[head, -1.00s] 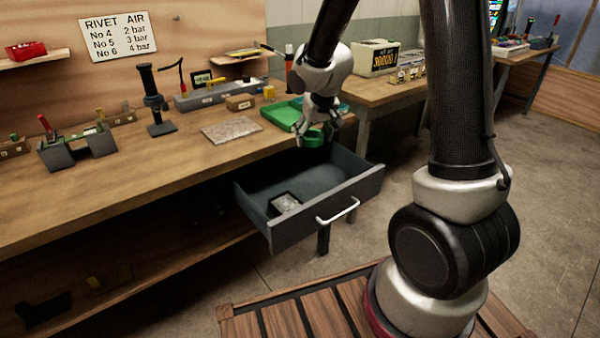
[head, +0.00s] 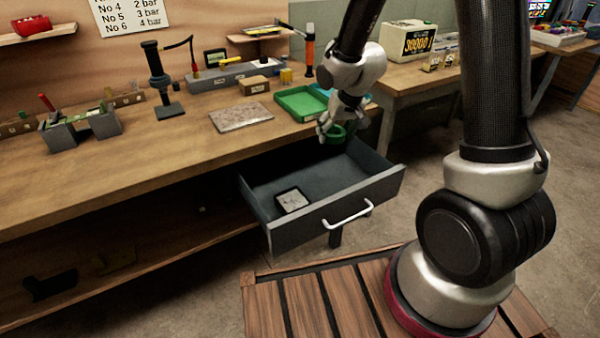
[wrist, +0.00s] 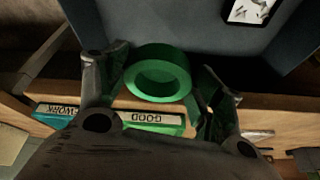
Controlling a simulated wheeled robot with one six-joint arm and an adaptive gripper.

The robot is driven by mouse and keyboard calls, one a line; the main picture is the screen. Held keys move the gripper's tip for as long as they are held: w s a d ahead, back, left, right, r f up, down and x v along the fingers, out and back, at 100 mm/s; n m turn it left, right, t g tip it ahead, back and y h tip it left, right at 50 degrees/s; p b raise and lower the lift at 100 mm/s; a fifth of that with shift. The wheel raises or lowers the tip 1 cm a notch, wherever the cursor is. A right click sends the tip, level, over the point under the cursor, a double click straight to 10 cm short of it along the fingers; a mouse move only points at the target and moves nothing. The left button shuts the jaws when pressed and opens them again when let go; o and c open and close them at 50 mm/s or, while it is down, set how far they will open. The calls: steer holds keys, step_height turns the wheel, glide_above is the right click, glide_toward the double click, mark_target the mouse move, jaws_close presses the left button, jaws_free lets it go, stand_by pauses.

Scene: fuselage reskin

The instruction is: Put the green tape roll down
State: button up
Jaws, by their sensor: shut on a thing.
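The green tape roll (head: 336,134) is held at my gripper (head: 331,129), near the back end of the open drawer (head: 335,205). In the wrist view the roll (wrist: 181,68) sits between the two fingers of my gripper (wrist: 163,85), its ring hole facing the camera. The fingers are on either side of it. In the head view the roll is by the bench edge, and the wrist view shows the edge behind it. The exact height above the drawer is hard to tell.
A small dark-framed box or card (head: 291,201) lies in the drawer; the rest of its floor is bare. A green tray (head: 300,104) and a teal tray, labelled GOOD (wrist: 153,118) and WORK (wrist: 58,110), stand on the bench. A grey plate (head: 240,117) lies left of them.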

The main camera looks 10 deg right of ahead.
step_height(320, 180, down, 4)
steer(key=s+a, duration=0.2)
steer(key=n, duration=0.2)
glide_toward(309, 173)
steer(key=f, duration=0.1)
steer(key=s+f, duration=0.1)
steer(key=f, duration=0.1)
steer(key=shift+s+d, duration=0.2)
steer(key=shift+s, duration=0.05)
steer(key=shift+w+a+f, duration=0.15)
steer(key=shift+w+f, duration=0.5)
steer(key=shift+w, duration=0.3)
steer(key=shift+w+a+f, duration=0.2)
steer(key=shift+w+f, duration=0.4)
steer(key=shift+w, duration=0.35)
steer(key=shift+f, duration=0.15)
steer(key=o, duration=1.1)
